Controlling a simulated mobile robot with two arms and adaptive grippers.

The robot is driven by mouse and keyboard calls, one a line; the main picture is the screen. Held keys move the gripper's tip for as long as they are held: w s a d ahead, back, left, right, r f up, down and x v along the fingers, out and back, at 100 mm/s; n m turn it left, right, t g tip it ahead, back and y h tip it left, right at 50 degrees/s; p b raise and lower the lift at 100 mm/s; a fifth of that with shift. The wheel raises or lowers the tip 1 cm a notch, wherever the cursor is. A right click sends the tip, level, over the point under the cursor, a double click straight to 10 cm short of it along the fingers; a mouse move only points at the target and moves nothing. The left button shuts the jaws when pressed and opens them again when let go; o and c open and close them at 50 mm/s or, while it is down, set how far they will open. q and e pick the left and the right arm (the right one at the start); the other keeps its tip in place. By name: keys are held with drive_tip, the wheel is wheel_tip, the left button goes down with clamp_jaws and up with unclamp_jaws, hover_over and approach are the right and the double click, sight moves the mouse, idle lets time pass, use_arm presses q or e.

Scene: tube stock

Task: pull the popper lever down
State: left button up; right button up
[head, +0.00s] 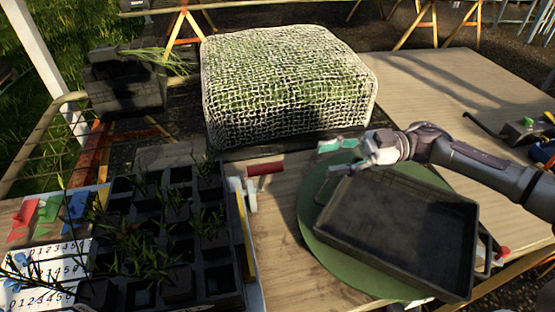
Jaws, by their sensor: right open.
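A red handle (265,168), which looks like the popper lever, sticks out sideways by a white part (250,195) at the right edge of the black cell tray (243,232). The tray holds several seedlings. My right gripper (335,147) reaches in from the right, over the back left corner of a dark shallow tray. It is open and apart from the red handle, to its right. Its fingers are small and partly merge with things behind. My left gripper is not in view.
The dark shallow tray (405,230) stands on a round green turntable (312,235). A net-covered mound (285,85) stands behind. Number cards (50,275) and coloured tags (48,208) lie at left. Tools (515,130) lie at far right. Bare wood shows between cell tray and turntable.

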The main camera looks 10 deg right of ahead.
sight(278, 167)
drive_tip(key=a+p, duration=0.1)
drive_tip(key=a, duration=0.9)
drive_tip(key=shift+a+p, duration=0.35)
drive_tip(key=shift+w+a, duration=0.1)
drive_tip(key=shift+a, duration=0.15)
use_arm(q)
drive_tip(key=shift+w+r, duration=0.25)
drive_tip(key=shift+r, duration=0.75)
use_arm(e)
drive_tip(key=shift+c, duration=0.6)
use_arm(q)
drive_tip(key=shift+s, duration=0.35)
use_arm(e)
clamp_jaws()
